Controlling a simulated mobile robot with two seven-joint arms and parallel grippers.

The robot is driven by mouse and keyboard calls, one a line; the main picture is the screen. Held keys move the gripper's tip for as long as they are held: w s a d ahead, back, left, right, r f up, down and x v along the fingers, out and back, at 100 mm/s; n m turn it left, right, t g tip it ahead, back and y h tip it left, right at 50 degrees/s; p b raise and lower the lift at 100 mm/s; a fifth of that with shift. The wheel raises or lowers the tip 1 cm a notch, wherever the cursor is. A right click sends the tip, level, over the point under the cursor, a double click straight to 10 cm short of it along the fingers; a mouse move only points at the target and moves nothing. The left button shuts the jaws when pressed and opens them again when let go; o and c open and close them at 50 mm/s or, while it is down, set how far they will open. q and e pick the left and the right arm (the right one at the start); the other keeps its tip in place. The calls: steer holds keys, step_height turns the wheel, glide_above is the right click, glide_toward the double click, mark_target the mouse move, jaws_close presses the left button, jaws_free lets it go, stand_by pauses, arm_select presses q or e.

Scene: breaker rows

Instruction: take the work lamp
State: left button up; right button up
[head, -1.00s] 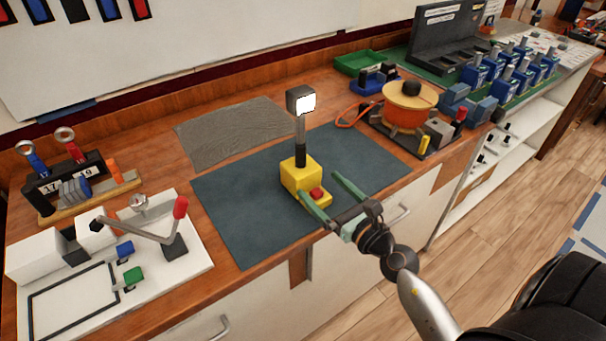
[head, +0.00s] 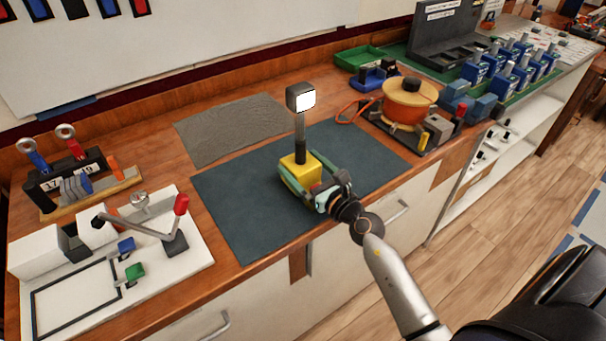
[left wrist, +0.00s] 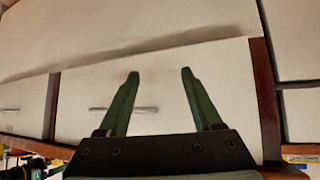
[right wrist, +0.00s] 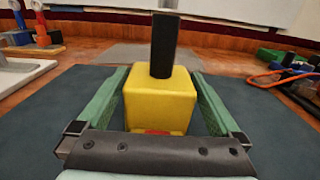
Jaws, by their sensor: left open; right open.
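The work lamp has a yellow block base (head: 299,168), a dark post and a small lit head (head: 301,97). It stands upright on the dark mat (head: 232,208). My right gripper (head: 306,172) is open, with its green fingers on either side of the yellow base. In the right wrist view the base (right wrist: 160,100) sits between the fingers (right wrist: 158,95), with slim gaps at the sides. The red button is mostly hidden behind the gripper's palm. My left gripper (left wrist: 158,85) is open and empty in the left wrist view, facing pale cabinet fronts.
An orange cable reel (head: 408,100) stands right of the mat. A white board with a red-tipped lever (head: 180,206) and a rack with ring-topped tools (head: 75,180) are at left. A grey mat (head: 232,130) lies behind. The dark mat's left part is clear.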

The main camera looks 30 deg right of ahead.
steer(key=c, duration=1.6)
steer(key=shift+r, duration=0.1)
